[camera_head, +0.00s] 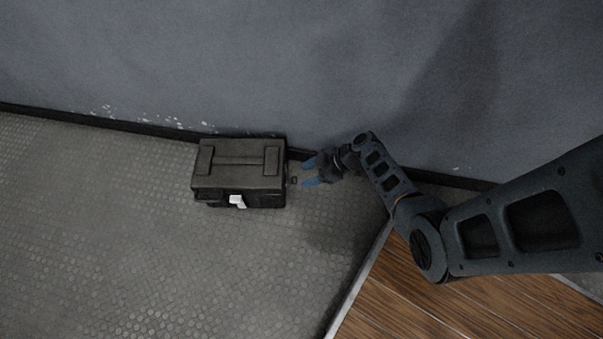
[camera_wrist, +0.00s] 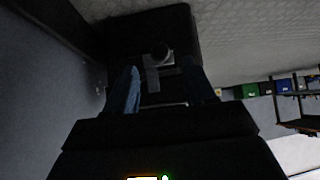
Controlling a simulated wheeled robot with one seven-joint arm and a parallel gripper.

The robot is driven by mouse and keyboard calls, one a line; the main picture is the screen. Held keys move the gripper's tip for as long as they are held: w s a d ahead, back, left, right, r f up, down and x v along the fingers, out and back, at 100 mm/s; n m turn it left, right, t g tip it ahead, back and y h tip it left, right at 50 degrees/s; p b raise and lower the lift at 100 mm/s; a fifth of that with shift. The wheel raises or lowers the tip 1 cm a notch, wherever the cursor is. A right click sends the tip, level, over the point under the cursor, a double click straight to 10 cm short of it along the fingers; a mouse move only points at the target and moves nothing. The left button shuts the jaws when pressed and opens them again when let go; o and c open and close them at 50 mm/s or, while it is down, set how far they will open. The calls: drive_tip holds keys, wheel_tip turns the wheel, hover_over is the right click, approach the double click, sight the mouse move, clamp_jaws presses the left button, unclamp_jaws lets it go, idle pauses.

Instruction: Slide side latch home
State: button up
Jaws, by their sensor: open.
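A dark box-shaped capacitor bank (camera_head: 238,168) stands on the floor close to the wall in the head view. A small dark knob, the side latch (camera_head: 293,181), sticks out of its right side. My gripper (camera_head: 311,171) is just right of that side, with its blue fingers apart and pointing at the box. In the wrist view the latch knob (camera_wrist: 162,54) sits on a grey strip between and beyond my open fingers (camera_wrist: 165,92). The fingers hold nothing. I cannot tell how far along its travel the latch is.
A white tag or catch (camera_head: 237,201) is on the box's front. The grey wall (camera_head: 250,60) is close behind box and gripper. Textured floor (camera_head: 110,230) is free to the left and in front. Shelves with coloured bins (camera_wrist: 283,86) stand far off in the wrist view.

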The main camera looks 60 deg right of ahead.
drive_tip(key=shift+p+v, duration=0.35)
drive_tip(key=shift+v, duration=1.15)
drive_tip(key=shift+s, duration=0.1)
drive_tip(key=s+m+g+h, duration=0.2)
drive_tip(key=s+h, duration=0.2)
drive_tip(key=s, duration=0.7)
drive_tip(key=s+a+r+m+t+h, duration=0.1)
drive_tip(key=s+a+r+t+h, duration=0.25)
drive_tip(key=r, duration=0.55)
drive_tip(key=s+a+r+m+t+y, duration=0.15)
drive_tip(key=a+r, duration=0.35)
drive_tip(key=r, duration=0.5)
drive_tip(key=s+a+r+m+t, duration=0.15)
drive_tip(key=a+r, duration=0.35)
drive_tip(key=r, duration=0.6)
drive_tip(key=s+a+r+t+y, duration=0.1)
drive_tip(key=s+a+r+t, duration=0.25)
drive_tip(key=r, duration=0.65)
wheel_tip(320, 180, up, 33)
drive_tip(key=p, duration=3.2)
drive_tip(key=shift+w+a+g, duration=0.4)
drive_tip(key=shift+w, duration=0.05)
